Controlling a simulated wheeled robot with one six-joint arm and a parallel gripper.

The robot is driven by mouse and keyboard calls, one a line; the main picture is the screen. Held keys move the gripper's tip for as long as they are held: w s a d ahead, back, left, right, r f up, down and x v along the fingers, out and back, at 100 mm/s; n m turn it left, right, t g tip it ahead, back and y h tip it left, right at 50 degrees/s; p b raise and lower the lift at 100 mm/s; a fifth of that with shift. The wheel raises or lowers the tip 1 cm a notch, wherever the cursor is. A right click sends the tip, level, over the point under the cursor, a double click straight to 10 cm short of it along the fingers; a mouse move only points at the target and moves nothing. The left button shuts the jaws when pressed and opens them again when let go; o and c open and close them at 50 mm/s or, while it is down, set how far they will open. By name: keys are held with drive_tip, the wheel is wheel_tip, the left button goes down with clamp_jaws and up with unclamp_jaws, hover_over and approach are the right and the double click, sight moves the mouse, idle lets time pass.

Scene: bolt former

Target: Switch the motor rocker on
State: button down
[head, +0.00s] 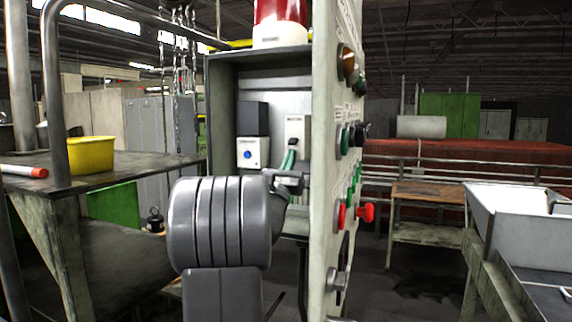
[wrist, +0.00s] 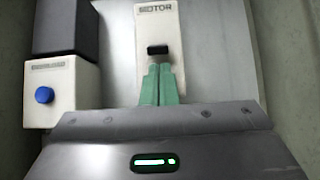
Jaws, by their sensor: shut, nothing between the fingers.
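The white MOTOR switch plate (wrist: 160,24) is on the back wall inside the open cabinet, and it also shows in the head view (head: 297,124). Its black rocker (wrist: 157,50) sits in the lower part of the plate. My gripper (wrist: 158,68) has green fingers pressed together with nothing between them. In the wrist view the fingertips are just below the rocker; I cannot tell if they touch it. In the head view my gripper (head: 290,156) reaches into the cabinet from below, at the plate's lower end. The rocker's tilt is too small to read.
Left of the plate is a white box with a blue button (head: 248,155), under a dark box (head: 252,118). The cabinet's door panel (head: 322,150), with knobs and buttons, stands close on the right. A table with a yellow bin (head: 90,154) is at left.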

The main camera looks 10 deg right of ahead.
drive_tip(key=shift+w+d+r, duration=0.15)
drive_tip(key=shift+w+r, duration=0.05)
drive_tip(key=shift+w, duration=0.05)
